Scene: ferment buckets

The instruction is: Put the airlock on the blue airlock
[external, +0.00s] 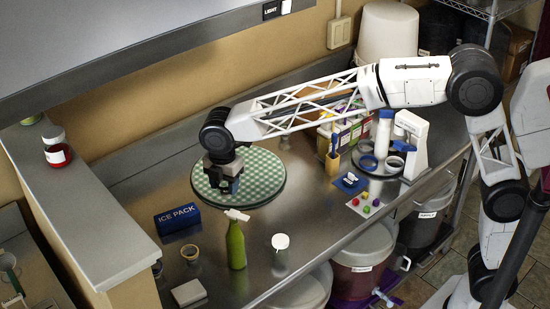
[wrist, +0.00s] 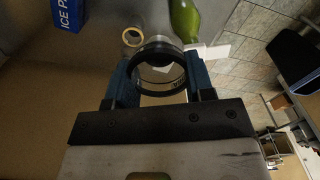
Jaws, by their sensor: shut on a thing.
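My gripper (external: 223,187) is above the green checked round board in the external view, pointing down. In the wrist view its two blue fingers (wrist: 161,76) are closed on the sides of a round clear thing with a dark rim (wrist: 160,49), perhaps the airlock. The arm and fingers mostly hide this thing in the external view. I cannot tell for sure which thing is the blue airlock. A small blue square (external: 344,190) with a white piece on it lies right of the board.
The green checked board (external: 268,175) lies on the steel counter. A green bottle (external: 236,247) with a white top, a blue ice pack (external: 177,218), a small cup (external: 190,253) and a white-lidded jar (external: 280,242) stand in front. A round tray (external: 378,172) with blue rings is at right.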

